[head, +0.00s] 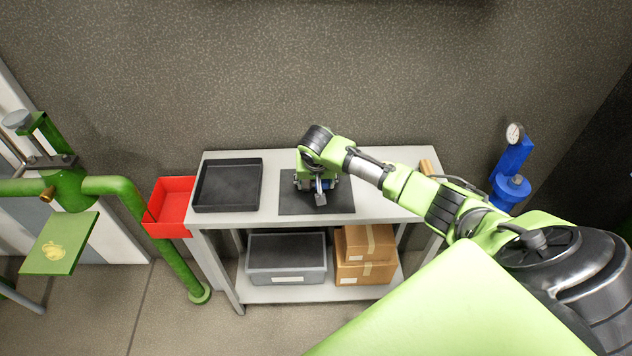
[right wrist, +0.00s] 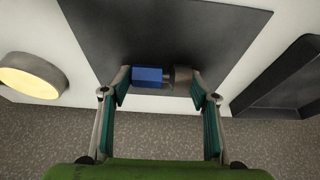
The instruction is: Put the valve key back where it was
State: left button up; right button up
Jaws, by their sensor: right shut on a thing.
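My right gripper (head: 318,190) is over the dark mat (head: 288,206) in the middle of the table. In the right wrist view its two fingers (right wrist: 160,90) are closed on the ends of a small thing with a blue block (right wrist: 147,76) and a grey-brown round part (right wrist: 182,76). I cannot tell for sure whether this is the valve key, or whether it touches the mat. In the head view the gripper hides most of it. My left gripper is not in view.
A black tray (head: 228,160) lies left of the mat, with a red bin (head: 157,227) beyond it. A tan thing (head: 427,167) is at the table's right end. Below are a grey bin (head: 286,270) and cardboard boxes (head: 365,272). Green pipework (head: 170,240) stands left, a blue gauge post (head: 511,160) right.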

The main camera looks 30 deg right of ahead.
jog(key=shift+f, duration=0.1)
jog(key=o, duration=1.1)
jog(key=shift+o, duration=0.2)
